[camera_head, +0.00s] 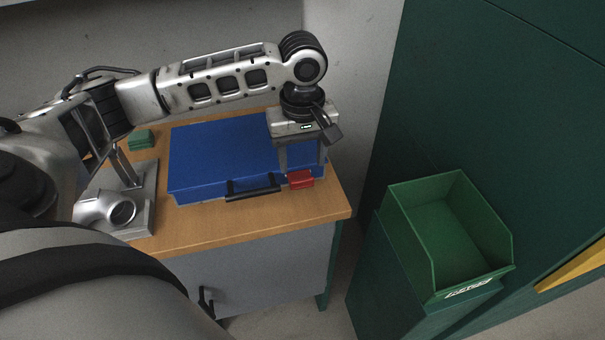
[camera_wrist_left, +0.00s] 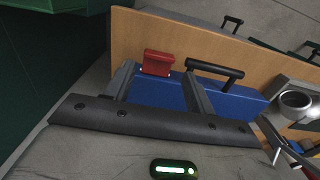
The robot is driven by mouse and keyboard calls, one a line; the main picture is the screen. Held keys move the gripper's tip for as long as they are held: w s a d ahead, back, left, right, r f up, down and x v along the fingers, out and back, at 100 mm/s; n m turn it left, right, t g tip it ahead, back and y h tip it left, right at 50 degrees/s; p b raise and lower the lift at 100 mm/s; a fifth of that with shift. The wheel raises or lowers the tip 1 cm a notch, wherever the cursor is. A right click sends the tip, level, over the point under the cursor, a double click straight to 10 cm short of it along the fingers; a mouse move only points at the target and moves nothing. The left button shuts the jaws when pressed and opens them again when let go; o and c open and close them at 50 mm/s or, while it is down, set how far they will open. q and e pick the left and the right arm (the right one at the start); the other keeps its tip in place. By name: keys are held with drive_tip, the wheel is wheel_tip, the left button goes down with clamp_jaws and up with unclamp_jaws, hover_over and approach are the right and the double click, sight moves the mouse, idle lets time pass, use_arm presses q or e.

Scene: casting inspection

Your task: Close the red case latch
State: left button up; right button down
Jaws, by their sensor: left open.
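A blue case (camera_head: 215,150) lies shut on the wooden table, with a black handle (camera_head: 252,188) on its front edge. The red latch (camera_head: 300,180) is on the same edge, to the right of the handle; it seems to stick out from the case's front. My left gripper (camera_head: 303,164) points down over the case's front right corner, open and empty. In the left wrist view the red latch (camera_wrist_left: 158,63) shows between and just beyond the tips of the two fingers (camera_wrist_left: 160,74). I cannot tell whether either finger touches it. My right gripper is not in view.
A grey metal casting (camera_head: 110,209) on a plate and a green block (camera_head: 140,139) stand on the table's left side. A green bin (camera_head: 437,270) stands to the right, beyond a gap. The wooden table (camera_head: 240,226) is bare along its front edge.

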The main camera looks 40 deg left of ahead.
sight(302, 180)
use_arm(q)
wheel_tip(302, 180, down, 5)
drive_tip(key=shift+f, duration=0.1)
idle(0.3)
drive_tip(key=c, duration=0.7)
